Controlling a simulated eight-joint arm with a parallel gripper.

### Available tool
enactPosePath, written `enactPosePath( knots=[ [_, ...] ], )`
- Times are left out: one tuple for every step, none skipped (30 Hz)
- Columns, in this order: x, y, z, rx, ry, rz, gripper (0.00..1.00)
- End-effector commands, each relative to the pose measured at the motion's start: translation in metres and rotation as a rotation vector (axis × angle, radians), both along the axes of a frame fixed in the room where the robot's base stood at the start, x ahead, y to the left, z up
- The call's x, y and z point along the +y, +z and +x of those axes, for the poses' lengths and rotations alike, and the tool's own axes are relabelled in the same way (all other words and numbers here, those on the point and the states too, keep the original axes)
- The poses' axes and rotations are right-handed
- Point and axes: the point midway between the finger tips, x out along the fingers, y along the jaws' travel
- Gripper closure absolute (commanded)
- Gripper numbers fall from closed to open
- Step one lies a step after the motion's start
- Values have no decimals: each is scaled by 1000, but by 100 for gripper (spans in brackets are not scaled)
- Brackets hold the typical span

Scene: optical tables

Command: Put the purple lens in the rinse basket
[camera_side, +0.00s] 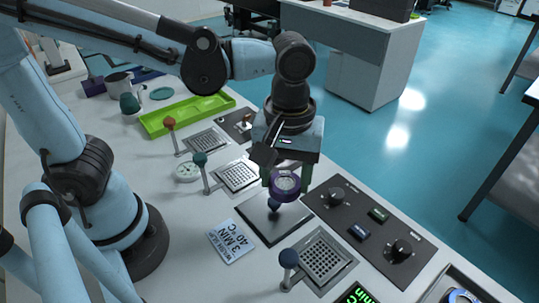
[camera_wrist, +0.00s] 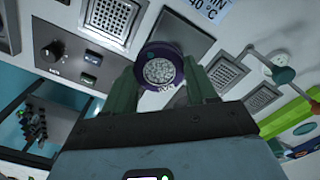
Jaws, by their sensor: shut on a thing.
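The purple lens (camera_side: 286,184) is a purple ring around a pale, speckled face. My gripper (camera_side: 285,181) is shut on it, with a green finger on each side. The lens is held above a dark square plate (camera_side: 262,229). In the wrist view the lens (camera_wrist: 164,70) sits between the fingertips of my gripper (camera_wrist: 161,76). Perforated metal baskets with knobbed handles stand in the table: one by a dark blue knob (camera_side: 325,262), one by a teal knob (camera_side: 238,177), one by a red knob (camera_side: 208,141). I cannot tell which is the rinse basket.
A card reading "3 MIN 40 °C" (camera_side: 232,241) lies left of the plate. A black control panel (camera_side: 365,225) with knobs is to the right. A green tray (camera_side: 187,113) and a small white dish (camera_side: 187,172) are farther back. The upright knobbed handles are obstacles.

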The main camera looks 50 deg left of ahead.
Motion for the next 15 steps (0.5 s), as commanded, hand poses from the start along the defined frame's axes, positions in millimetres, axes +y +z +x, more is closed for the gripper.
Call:
enactPosePath(
  knots=[
    [16, 1, -6, 0, 114, 0, 74],
    [23, 1, -9, 0, 179, 0, 74],
    [32, 1, -13, 0, 260, 0, 74],
    [39, 0, -16, 0, 317, 0, 74],
    [44, 0, -19, 0, 370, 0, 74],
    [51, 0, -22, 0, 436, 0, 74],
    [55, -1, -24, 0, 480, 0, 74],
    [59, -1, -27, 0, 519, 0, 74],
    [63, -2, -29, 0, 564, 0, 74],
    [66, -2, -31, 0, 593, 0, 74],
    [68, -3, -32, 0, 617, 0, 74],
    [70, -3, -34, 0, 643, 0, 74],
    [72, -4, -34, -1, 657, 0, 74],
    [74, -5, -34, -1, 669, 0, 74],
    [77, -6, -34, -1, 681, 0, 74]
  ],
)
